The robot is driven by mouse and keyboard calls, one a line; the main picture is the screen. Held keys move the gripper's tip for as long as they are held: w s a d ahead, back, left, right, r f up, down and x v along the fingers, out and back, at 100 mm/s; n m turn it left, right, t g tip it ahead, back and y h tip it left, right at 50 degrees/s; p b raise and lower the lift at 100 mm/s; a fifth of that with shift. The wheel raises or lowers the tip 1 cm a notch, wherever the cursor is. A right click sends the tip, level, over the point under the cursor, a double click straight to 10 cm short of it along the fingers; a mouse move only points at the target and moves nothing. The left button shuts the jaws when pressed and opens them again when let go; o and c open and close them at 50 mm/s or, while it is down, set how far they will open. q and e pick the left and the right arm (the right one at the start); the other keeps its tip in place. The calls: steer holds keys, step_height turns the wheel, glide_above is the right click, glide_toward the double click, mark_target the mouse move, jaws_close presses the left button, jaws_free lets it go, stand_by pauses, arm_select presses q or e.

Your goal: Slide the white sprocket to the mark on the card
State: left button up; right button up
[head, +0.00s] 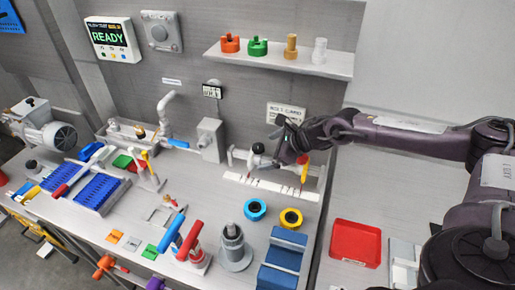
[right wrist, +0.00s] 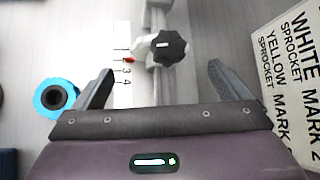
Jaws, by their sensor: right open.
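A white card (right wrist: 287,65) at the right of the right wrist view reads WHITE SPROCKET MARK 2, with a yellow sprocket line below, cut off by the edge. The likely same card (head: 287,113) is on the back wall in the head view. A pale rail carries a black lobed knob (right wrist: 168,47) and a small red pointer (right wrist: 129,60) beside a numbered white strip (right wrist: 122,78). The pointer sits between the 1 and 3 marks. I cannot tell which part is the white sprocket. My right gripper (head: 284,150) is open, with the knob ahead, apart from its fingers.
The cyan ring (head: 255,209) and yellow ring (head: 290,218) lie in front of the rail. A blue block (head: 284,258), grey post (head: 234,246) and red tray (head: 356,243) stand nearer. A shelf (head: 280,61) with several coloured parts is above; a READY display (head: 112,40) hangs left.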

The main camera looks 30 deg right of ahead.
mark_target(256, 155)
steer(key=p+x, duration=0.1)
steer(key=x, duration=0.5)
steer(key=shift+w+a+f, duration=0.1)
steer(key=shift+w+f, duration=0.15)
steer(key=shift+f, duration=0.05)
steer(key=c, duration=1.4)
steer(key=shift+w+a+f+b, duration=0.1)
steer(key=shift+a+b, duration=0.05)
steer(key=shift+b, duration=0.15)
steer(key=o, duration=1.4)
